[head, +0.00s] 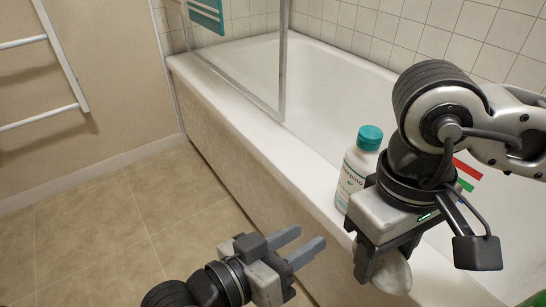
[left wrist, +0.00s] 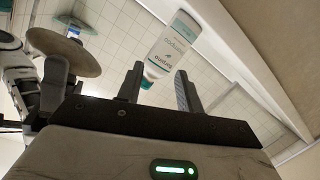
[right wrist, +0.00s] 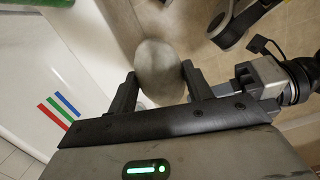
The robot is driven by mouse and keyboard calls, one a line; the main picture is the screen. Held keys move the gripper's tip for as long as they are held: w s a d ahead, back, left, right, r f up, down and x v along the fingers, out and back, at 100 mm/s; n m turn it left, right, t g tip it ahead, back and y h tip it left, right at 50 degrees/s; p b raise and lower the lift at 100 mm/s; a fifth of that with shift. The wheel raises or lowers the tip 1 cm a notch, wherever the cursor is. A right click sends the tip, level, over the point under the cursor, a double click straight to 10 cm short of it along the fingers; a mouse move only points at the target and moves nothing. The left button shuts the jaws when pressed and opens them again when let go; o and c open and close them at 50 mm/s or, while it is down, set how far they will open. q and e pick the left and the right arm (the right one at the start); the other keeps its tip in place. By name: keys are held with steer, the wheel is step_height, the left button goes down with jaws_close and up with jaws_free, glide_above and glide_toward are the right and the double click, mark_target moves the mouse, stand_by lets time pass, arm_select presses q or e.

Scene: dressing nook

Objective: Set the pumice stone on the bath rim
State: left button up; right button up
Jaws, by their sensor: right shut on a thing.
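The pumice stone (head: 396,274) is a pale grey, smooth oval. My right gripper (head: 384,264) is shut on it, holding it in front of the bath rim (head: 292,178) in the head view. In the right wrist view the stone (right wrist: 160,72) sits between both fingers (right wrist: 160,85), with floor beyond it. Whether it touches the rim I cannot tell. My left gripper (head: 304,246) is open and empty, low outside the bath; its parted fingers (left wrist: 158,88) show in the left wrist view. A tan rounded shape at that view's left is probably the stone.
A white bottle with a teal cap (head: 355,172) stands on the rim just beyond my right gripper. A glass screen (head: 240,45) rises from the rim farther back. A green thing (right wrist: 45,12) lies at the right wrist view's top left. A white ladder rack (head: 62,60) stands left.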

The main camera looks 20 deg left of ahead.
mark_target(409, 262)
steer(key=shift+s+f, duration=0.1)
steer(key=shift+f, duration=0.05)
